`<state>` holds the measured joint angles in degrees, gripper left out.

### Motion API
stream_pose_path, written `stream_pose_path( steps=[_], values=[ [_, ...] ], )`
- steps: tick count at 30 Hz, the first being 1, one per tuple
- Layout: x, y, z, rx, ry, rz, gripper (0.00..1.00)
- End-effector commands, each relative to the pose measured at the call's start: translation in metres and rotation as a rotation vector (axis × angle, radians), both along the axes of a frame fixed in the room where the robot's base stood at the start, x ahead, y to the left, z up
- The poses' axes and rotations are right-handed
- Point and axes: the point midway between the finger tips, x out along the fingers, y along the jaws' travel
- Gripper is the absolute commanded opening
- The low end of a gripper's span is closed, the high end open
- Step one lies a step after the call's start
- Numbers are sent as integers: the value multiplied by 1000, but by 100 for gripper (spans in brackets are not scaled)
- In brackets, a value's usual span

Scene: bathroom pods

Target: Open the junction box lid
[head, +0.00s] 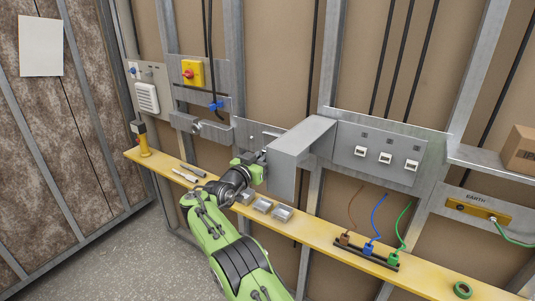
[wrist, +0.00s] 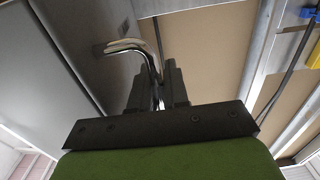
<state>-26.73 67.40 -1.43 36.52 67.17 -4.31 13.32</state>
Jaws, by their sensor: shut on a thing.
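The grey junction box (head: 316,148) juts out from the metal wall panel in the middle of the head view. A plain grey face (head: 282,178), which looks like its lid, is toward me. I cannot tell whether the lid stands ajar. My gripper (head: 262,158) is at the left edge of this face. In the wrist view my gripper (wrist: 159,92) has its dark fingers shut around a bent chrome handle (wrist: 128,46). The inside of the box is hidden.
A yellow shelf (head: 325,237) runs below, with small grey boxes (head: 263,205) and coloured wires in a terminal block (head: 367,251). A panel with white sockets (head: 385,157) is to the right. A yellow switch with a red knob (head: 192,73) is upper left.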

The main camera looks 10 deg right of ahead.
Motion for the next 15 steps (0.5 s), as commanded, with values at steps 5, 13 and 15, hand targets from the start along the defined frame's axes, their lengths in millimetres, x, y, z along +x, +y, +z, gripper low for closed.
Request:
stream_pose_path(
  steps=[5, 13, 15],
  values=[
    [0, -1, -1, 1, 2, -3, 0],
    [0, -1, -1, 1, 2, -4, 21],
    [0, -1, -1, 1, 2, -3, 21]
  ],
)
